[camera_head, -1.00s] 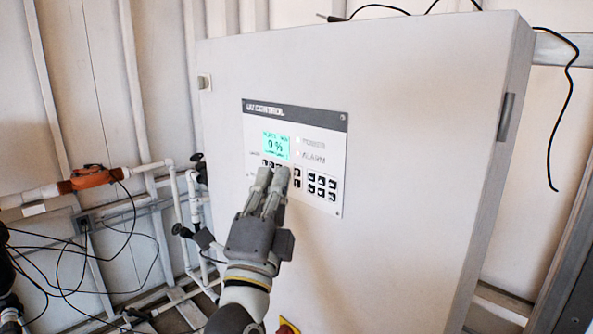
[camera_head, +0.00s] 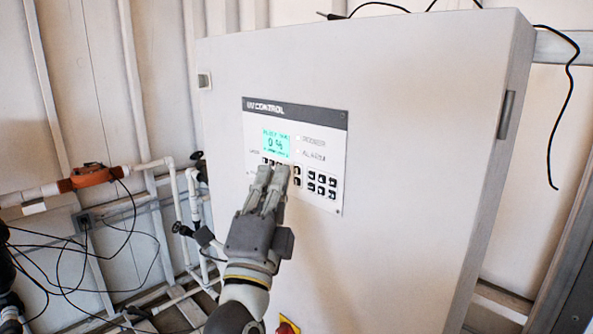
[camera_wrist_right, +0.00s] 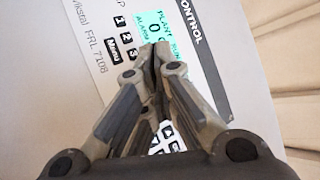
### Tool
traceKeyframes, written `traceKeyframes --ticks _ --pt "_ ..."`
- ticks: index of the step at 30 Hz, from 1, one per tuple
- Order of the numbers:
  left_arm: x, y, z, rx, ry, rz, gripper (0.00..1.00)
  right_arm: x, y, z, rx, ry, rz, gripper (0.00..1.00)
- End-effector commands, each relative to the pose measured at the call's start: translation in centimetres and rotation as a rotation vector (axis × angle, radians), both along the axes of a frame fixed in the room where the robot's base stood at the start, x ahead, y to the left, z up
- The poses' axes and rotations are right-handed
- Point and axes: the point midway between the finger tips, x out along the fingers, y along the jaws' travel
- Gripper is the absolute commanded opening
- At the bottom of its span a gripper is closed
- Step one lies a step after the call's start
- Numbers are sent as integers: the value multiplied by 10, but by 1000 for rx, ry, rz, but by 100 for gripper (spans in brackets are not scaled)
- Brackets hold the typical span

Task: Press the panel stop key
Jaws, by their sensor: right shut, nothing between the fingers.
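The UV control panel (camera_head: 325,128) is set in the front of a large light cabinet. Its lit green screen (camera_head: 277,144) reads faintly, and small dark keys (camera_head: 322,184) sit below it and to the right. My right gripper (camera_head: 272,170) is shut and empty, its fingertips over the key area just below the screen. In the right wrist view, the closed fingertips (camera_wrist_right: 155,50) lie beside the screen (camera_wrist_right: 157,27), near keys marked 1, 2 and 3 (camera_wrist_right: 125,36). The fingers hide several keys. I cannot tell which key is the stop key, or whether the tips touch the panel.
The cabinet door (camera_head: 420,140) is flat and clear around the panel, with a handle (camera_head: 506,115) at its right edge. A red and yellow switch (camera_head: 287,326) shows low on the door. White pipes (camera_head: 175,205) and loose black cables (camera_head: 75,255) are at the left.

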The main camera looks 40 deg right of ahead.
Motion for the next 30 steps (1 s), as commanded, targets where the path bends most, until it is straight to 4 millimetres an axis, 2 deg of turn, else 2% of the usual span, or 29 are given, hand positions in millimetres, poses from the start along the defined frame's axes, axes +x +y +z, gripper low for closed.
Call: traceKeyframes --ticks 14,30 --pt "0 0 10 0 0 0 40 0 -8 2 -1 1 -1 0" --pt "0 0 10 0 0 0 40 1 -10 1 -1 1 -1 0"
